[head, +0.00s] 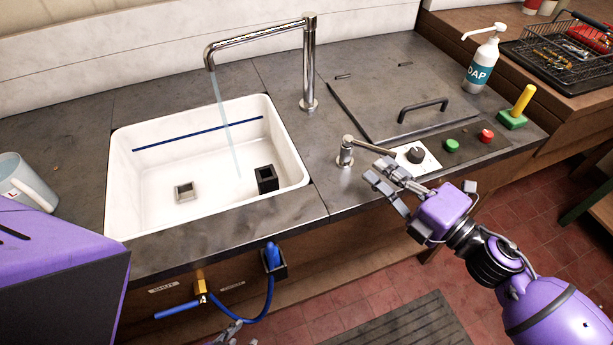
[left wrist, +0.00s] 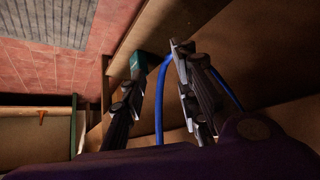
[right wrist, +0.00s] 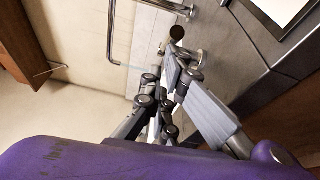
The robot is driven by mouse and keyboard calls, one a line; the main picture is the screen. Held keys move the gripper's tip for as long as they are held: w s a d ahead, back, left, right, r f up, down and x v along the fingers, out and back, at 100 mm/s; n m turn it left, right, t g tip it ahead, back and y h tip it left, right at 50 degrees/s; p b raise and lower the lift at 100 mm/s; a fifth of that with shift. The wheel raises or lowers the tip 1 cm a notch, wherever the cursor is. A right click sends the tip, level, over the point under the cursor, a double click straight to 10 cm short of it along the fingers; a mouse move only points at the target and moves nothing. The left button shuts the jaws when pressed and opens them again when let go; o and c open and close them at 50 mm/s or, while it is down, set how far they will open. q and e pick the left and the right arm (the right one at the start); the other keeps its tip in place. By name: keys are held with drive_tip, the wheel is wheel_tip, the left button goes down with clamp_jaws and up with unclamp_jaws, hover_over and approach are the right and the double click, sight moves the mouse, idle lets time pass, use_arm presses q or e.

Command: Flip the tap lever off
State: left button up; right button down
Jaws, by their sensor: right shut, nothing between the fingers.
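The tap (head: 309,65) is a tall chrome spout, and a thin stream of water (head: 226,110) falls from it into the white sink (head: 292,170). The tap lever (head: 366,146) is a chrome bar on a short post on the counter, right of the sink. It points right, towards the black knob. My right gripper (head: 374,171) is shut and empty just in front of the lever; whether it touches is unclear. Its fingers also show in the right wrist view (right wrist: 171,72). My left gripper (left wrist: 160,58) is open below the counter, with a blue hose (left wrist: 160,95) behind its fingers.
A black knob (head: 416,155), green button (head: 452,145) and red button (head: 486,135) sit right of the lever. A handled lid (head: 375,100) lies behind. A soap bottle (head: 483,62) stands at the back right, and a mug (head: 25,185) stands left.

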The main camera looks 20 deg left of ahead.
use_arm(q)
drive_tip(key=shift+f, duration=0.15)
use_arm(e)
drive_tip(key=shift+w+d, duration=0.15)
drive_tip(key=shift+w, duration=0.1)
drive_tip(key=shift+d, duration=0.2)
use_arm(q)
drive_tip(key=shift+w+d+r, duration=0.15)
drive_tip(key=shift+w, duration=0.4)
drive_tip(key=shift+w+d+r, duration=0.1)
drive_tip(key=shift+w, duration=0.4)
use_arm(e)
drive_tip(key=v, duration=1.1)
drive_tip(key=shift+s, duration=0.4)
drive_tip(key=shift+d, duration=0.15)
